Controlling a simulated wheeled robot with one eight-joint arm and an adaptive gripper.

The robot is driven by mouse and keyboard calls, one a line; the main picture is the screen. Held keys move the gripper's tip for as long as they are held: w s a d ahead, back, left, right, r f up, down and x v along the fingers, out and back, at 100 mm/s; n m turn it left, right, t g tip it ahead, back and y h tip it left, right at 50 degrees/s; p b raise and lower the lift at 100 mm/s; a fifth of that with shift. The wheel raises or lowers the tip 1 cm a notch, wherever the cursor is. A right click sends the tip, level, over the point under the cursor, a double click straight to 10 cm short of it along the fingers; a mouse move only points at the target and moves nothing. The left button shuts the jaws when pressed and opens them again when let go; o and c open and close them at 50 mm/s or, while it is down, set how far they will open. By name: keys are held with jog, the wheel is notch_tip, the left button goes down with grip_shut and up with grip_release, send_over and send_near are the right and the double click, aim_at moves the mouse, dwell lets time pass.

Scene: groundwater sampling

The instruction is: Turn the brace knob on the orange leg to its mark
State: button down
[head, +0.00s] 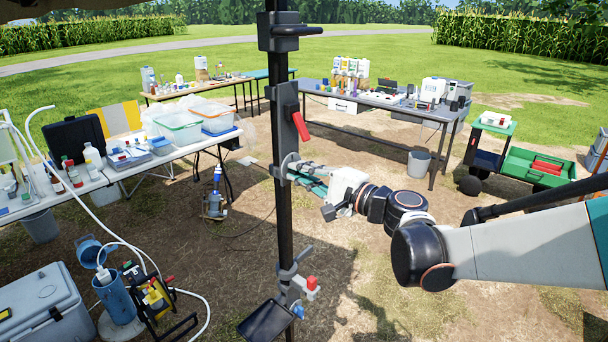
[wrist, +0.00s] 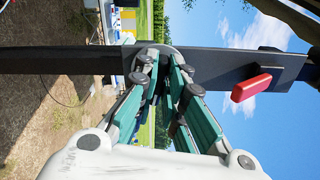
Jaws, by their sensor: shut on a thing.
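A dark upright leg (head: 284,225) stands in the middle of the head view; it crosses the wrist view as a dark bar (wrist: 55,60). I see no orange on it. A red lever (head: 300,126) sits on a dark plate above my gripper; it shows at right in the wrist view (wrist: 252,88). My gripper (head: 292,168) reaches the leg from the right, below the lever. In the wrist view its teal-padded fingers (wrist: 160,58) converge at the leg, closed on a grey rounded part, seemingly the brace knob. The fingers mostly hide it, and I cannot see its mark.
Lower on the leg are a grey clamp with a red-topped valve (head: 312,287) and a dark tray (head: 266,320). A pump stand (head: 213,204) is on the ground behind. Tables (head: 375,98) and a green cart (head: 538,165) stand farther back.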

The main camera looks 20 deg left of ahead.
jog(key=m, duration=0.5)
jog(key=m+b, duration=0.1)
jog(key=m, duration=0.9)
jog(key=shift+w+d+r+m+b, duration=0.1)
jog(key=shift+w+r+m+b, duration=0.1)
jog(key=shift+r+m+b, duration=0.15)
jog(key=shift+f, duration=0.1)
jog(key=c, duration=1.6)
grip_release()
jog(key=shift+d, duration=0.1)
jog(key=v, duration=1.1)
jog(key=shift+s+d, duration=0.15)
jog(key=shift+d, duration=0.2)
